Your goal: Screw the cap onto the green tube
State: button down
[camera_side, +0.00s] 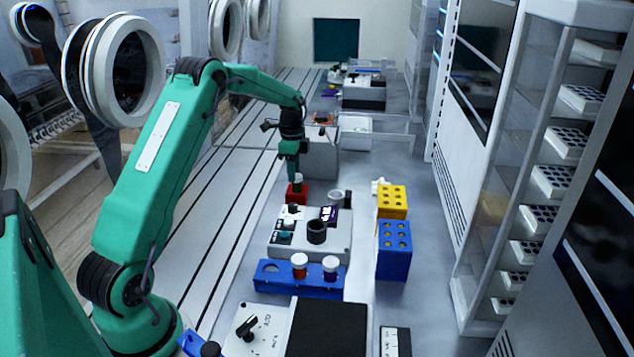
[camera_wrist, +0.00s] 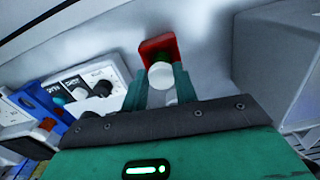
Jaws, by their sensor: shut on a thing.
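The white cap (camera_wrist: 160,76) sits between the two teal fingers of my gripper (camera_wrist: 161,84), which is shut on it. The green tube shows as a small green part just beyond the cap (camera_wrist: 161,58), in the red block (camera_wrist: 157,45); most of it is hidden. The cap appears at the tube's top, but I cannot tell whether it is seated. In the side view, my gripper (camera_side: 293,175) points down just above the red block (camera_side: 297,194), and the white cap (camera_side: 298,179) shows at its fingertips. The tube is too small to make out there.
A white device (camera_side: 335,245) with a black cup (camera_side: 316,233) stands in front of the red block. Nearer is a blue rack (camera_side: 275,277) with two white-capped tubes. Yellow (camera_side: 392,213) and blue (camera_side: 394,265) blocks stand right. A grey box (camera_side: 320,160) stands behind.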

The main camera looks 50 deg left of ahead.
jog(key=m, duration=0.6)
jog(key=shift+w+d, duration=0.1)
jog(key=shift+w, duration=0.15)
jog(key=shift+m, duration=2.7)
jog(key=c, duration=1)
grip_release()
notch_tip(320, 180, up, 7)
jog(key=shift+r, duration=0.45)
